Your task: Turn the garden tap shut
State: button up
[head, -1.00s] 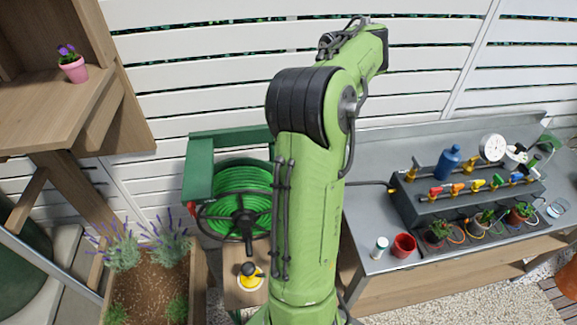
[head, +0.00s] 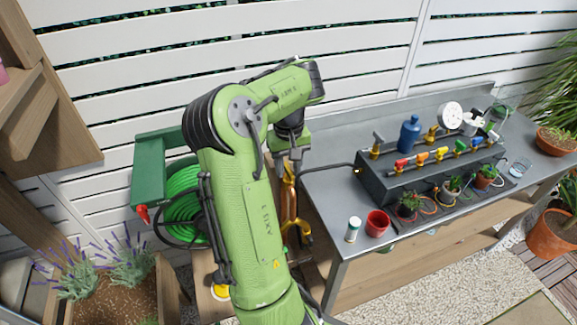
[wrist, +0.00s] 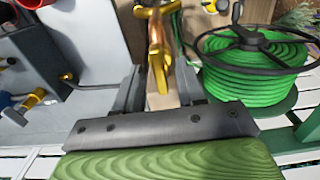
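The brass garden tap (head: 301,232) stands on a wooden post left of the metal bench in the head view, partly hidden by my arm. In the wrist view the gold tap (wrist: 157,50) is upper centre, with its narrow part pointing toward me. My gripper (wrist: 160,92) is open, its two dark fingers spread on either side of the line to the tap. I see no clear contact with it. In the head view my gripper (head: 290,160) points down above the tap; its fingertips are hard to make out.
A green hose reel (wrist: 255,68) with a black crank wheel is close beside the tap. The metal bench (head: 335,205) on the right carries a dark manifold (head: 385,182) with coloured valves, a red cup (head: 377,223) and a white can (head: 353,229). A lavender planter (head: 115,290) stands at left.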

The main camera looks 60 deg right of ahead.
grip_shut()
jog(key=shift+r+m+p, duration=0.1)
jog(key=shift+m+p, duration=0.2)
jog(key=shift+p, duration=0.05)
jog(key=m+p, duration=0.3)
jog(key=shift+r+m, duration=0.1)
jog(key=shift+m, duration=0.3)
jog(key=m+p, duration=0.2)
jog(key=m, duration=0.2)
jog(key=shift+m+p, duration=0.3)
jog(key=shift+p, duration=0.05)
jog(key=m+p, duration=0.1)
jog(key=m, duration=0.3)
jog(key=shift+m+p, duration=0.35)
jog(key=shift+m, duration=2.05)
